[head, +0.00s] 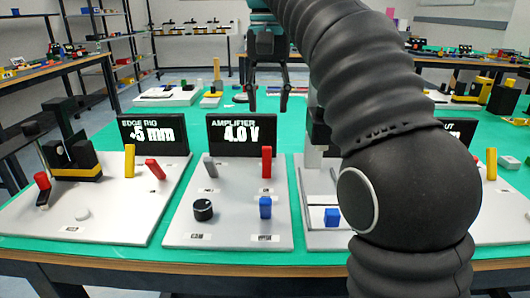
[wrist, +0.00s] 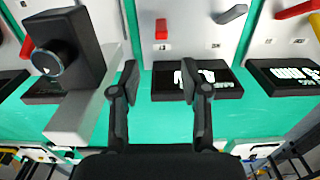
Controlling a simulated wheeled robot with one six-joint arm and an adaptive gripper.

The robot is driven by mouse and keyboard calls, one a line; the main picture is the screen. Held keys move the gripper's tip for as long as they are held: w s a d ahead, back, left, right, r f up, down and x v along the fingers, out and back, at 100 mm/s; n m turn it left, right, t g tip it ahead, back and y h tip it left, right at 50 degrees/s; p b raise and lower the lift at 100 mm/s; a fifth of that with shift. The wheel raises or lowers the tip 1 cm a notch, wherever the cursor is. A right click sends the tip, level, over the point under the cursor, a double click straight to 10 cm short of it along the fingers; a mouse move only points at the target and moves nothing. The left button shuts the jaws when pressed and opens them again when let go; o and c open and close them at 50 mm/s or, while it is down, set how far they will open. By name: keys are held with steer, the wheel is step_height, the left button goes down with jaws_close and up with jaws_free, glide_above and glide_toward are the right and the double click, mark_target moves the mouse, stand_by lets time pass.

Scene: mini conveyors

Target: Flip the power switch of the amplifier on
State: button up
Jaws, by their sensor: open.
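The amplifier (head: 228,225) is a light grey panel in the middle of the head view. Its black display (head: 241,134) reads 4.0 V. My gripper (head: 267,100) is open and empty, pointing down above the display. In the wrist view, my gripper (wrist: 159,80) is over the display (wrist: 225,82), with the red lever (wrist: 161,28) and grey lever (wrist: 231,14) beyond.
The edge rig (head: 120,215), with a black machine and levers, stands left of the amplifier. Another panel (head: 309,238) with a blue lever (head: 332,216) stands to the right, partly hidden by my arm. All rest on a green table mat (head: 192,121). Narrow gaps separate the panels.

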mark_target(267, 176)
step_height(267, 176, down, 14)
steer(key=shift+s+a+r+b, duration=0.1)
steer(key=shift+a+r+b, duration=0.1)
steer(key=shift+b, duration=0.55)
steer(key=shift+c, duration=0.3)
jaws_close()
steer(key=shift+d, duration=0.1)
